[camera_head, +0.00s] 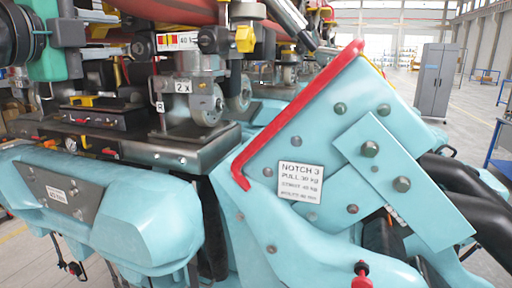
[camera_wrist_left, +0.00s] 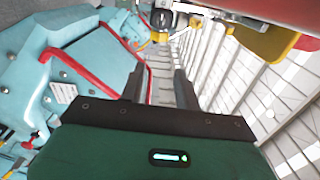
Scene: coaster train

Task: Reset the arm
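My left gripper (camera_head: 104,33) is at the upper left of the head view, with its green housing and dark fingers beside the machine's red tube. In the left wrist view, the two dark fingers of the left gripper (camera_wrist_left: 160,87) stand apart with nothing held between them. Behind the gap are the floor and a pale slatted structure. My right gripper does not show in either view.
A teal machine panel (camera_head: 290,150) with a red edge bar (camera_head: 290,115) and a "NOTCH 3" label (camera_head: 300,182) fills the middle. Wheels (camera_head: 205,103) and a metal bracket stand left of it. A grey cabinet (camera_head: 437,80) stands at the back right, beside open floor.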

